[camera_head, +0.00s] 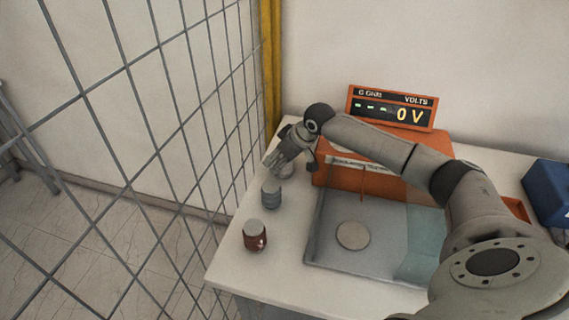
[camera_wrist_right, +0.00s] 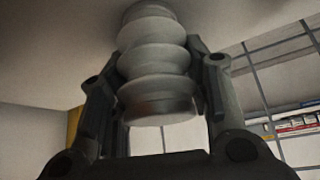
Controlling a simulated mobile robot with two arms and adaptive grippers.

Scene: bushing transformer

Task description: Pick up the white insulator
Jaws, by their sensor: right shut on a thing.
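The white insulator (camera_wrist_right: 157,62) is a ribbed, pale grey-white stack in the wrist view, between the two dark fingers of my right gripper (camera_wrist_right: 158,85). The fingers are shut on its sides. In the head view my right gripper (camera_head: 286,158) is at the table's back left, and the insulator (camera_head: 286,170) shows only partly below the fingers. I cannot tell whether it touches the table. My left gripper is not in view.
A grey ribbed insulator (camera_head: 271,194) and a brown one (camera_head: 255,236) stand along the table's (camera_head: 232,270) left side. A metal tray (camera_head: 330,250) holds a round disc (camera_head: 353,235). Behind is an orange tester (camera_head: 340,178) with a display (camera_head: 392,108). A wire fence (camera_head: 200,140) stands left.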

